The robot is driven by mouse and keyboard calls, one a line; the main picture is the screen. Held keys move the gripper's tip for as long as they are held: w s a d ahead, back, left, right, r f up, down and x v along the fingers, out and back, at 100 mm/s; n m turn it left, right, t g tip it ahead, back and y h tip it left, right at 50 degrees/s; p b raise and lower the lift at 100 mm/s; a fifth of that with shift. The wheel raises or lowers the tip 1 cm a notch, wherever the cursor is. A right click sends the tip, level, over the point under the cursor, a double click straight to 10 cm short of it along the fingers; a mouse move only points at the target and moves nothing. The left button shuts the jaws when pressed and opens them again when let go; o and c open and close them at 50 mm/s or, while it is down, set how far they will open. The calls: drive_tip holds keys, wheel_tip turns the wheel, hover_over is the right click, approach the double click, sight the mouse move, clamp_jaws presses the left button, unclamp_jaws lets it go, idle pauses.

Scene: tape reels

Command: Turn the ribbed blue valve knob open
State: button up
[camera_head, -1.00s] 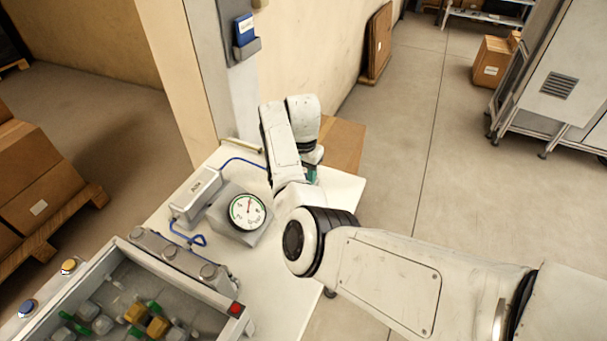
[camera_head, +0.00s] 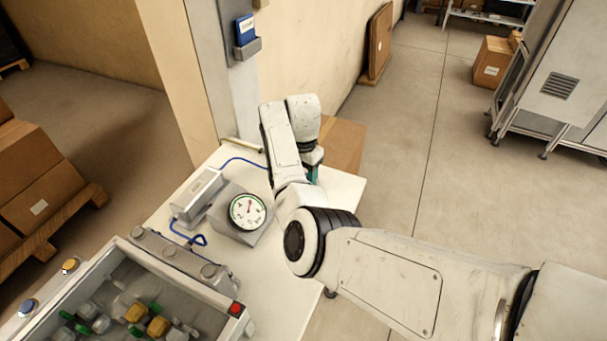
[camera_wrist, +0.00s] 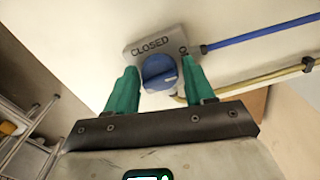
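The blue valve knob (camera_wrist: 158,73) sits on a grey plate marked CLOSED (camera_wrist: 150,44) in the wrist view. A pale pointer mark shows on its face. My gripper (camera_wrist: 160,66) is open, with one green finger on the left of the knob and one on the right. Small gaps show between the fingers and the knob, and I see no clear contact. In the head view only a sliver of green finger (camera_head: 313,173) shows behind my arm, and the knob is hidden there.
A round gauge (camera_head: 248,211) on a grey block stands on the white table (camera_head: 285,285), left of my arm. A bin of coloured parts (camera_head: 150,312) is at the lower left. In the wrist view, a blue pipe (camera_wrist: 260,33) and a yellow pipe (camera_wrist: 270,79) run right of the knob.

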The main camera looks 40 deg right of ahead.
drive_tip(key=shift+o, duration=1.3)
wheel_tip(320, 180, up, 11)
drive_tip(key=b, duration=0.1)
drive_tip(key=shift+f, duration=0.15)
